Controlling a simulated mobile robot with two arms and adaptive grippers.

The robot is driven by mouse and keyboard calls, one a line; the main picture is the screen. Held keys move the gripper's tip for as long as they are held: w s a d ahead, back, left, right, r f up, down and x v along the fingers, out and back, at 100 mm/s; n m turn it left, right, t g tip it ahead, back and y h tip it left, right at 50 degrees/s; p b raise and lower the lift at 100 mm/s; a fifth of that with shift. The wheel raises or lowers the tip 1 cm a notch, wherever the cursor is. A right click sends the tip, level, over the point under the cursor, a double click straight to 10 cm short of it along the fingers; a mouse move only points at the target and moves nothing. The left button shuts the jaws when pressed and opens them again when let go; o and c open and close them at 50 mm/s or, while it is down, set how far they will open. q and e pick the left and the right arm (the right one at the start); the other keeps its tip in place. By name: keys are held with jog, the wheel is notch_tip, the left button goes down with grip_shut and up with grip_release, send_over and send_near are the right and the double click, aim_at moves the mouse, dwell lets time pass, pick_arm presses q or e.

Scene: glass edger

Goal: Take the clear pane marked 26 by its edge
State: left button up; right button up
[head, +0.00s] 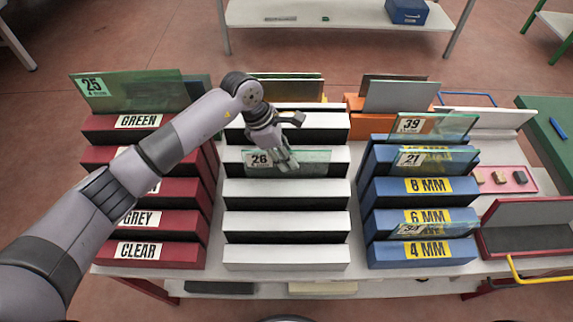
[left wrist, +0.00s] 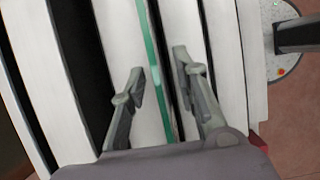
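The clear pane marked 26 (head: 315,157) stands upright in a slot of the white stepped rack in the middle, its label at its left end. My left gripper (head: 286,163) is over the middle of this pane and covers part of it. In the left wrist view the pane's green edge (left wrist: 152,55) runs between the two fingers of my left gripper (left wrist: 162,72). The fingers are open, with a gap visible on each side of the edge. My right gripper is not in view.
A red stepped rack (head: 158,222) stands left, with a pane marked 25 (head: 130,92) at its back. A blue stepped rack (head: 420,220) stands right, holding panes marked 39 (head: 445,126) and 21 (head: 450,160). More panes stand behind the white rack (head: 286,257).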

pick_arm(q)
jog(key=shift+f, duration=0.15)
grip_shut()
dwell(0.9)
